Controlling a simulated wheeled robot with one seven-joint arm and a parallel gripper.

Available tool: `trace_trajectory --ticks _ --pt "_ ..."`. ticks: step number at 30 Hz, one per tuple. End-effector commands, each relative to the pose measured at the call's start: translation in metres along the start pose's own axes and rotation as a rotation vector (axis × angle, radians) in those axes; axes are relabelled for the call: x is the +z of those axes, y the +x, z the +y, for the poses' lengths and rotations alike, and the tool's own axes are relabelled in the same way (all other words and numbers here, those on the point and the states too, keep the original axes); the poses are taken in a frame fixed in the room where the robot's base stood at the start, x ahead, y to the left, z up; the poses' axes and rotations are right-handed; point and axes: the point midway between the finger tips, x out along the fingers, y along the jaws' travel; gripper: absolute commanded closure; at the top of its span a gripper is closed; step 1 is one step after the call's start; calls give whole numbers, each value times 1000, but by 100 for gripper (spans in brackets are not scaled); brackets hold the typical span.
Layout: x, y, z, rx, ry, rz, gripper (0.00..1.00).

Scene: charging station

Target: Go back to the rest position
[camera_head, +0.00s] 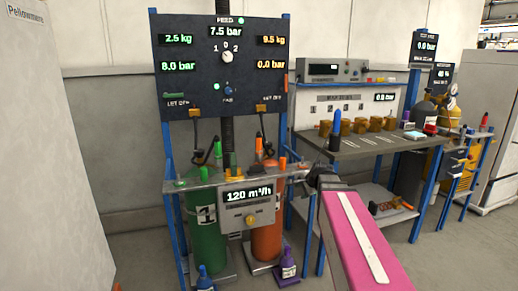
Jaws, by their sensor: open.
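My arm enters from the bottom right as a pink link with a white stripe. My gripper (318,180) is the small dark part at its far end, near the right end of the front rail. It is open, and I see nothing held in it. Its fingers are small and dark, and I cannot tell whether they touch anything. The charging panel (182,105) stands behind, with lit readings and knobs. A green cylinder (203,225) and an orange cylinder (267,240) stand below it.
A flow meter box (250,207) reading 120 m³/h hangs at the front rail. A workbench (370,148) with several brass parts and a blue-topped item (336,128) stands right of the panel. Small bottles (288,263) stand on the floor.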

Motion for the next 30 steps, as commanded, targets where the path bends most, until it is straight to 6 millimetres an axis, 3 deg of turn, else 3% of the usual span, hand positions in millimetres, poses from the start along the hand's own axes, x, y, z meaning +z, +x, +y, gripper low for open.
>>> trace_trajectory --ticks 1,9,15,21,30 --pt "11 9 26 59 -90 -9 51" --pt "52 41 148 361 -621 -124 51" --pt "74 46 216 524 -931 -255 51" --pt "81 45 244 589 -1066 -328 51" --pt "81 46 245 594 -1077 -334 51"
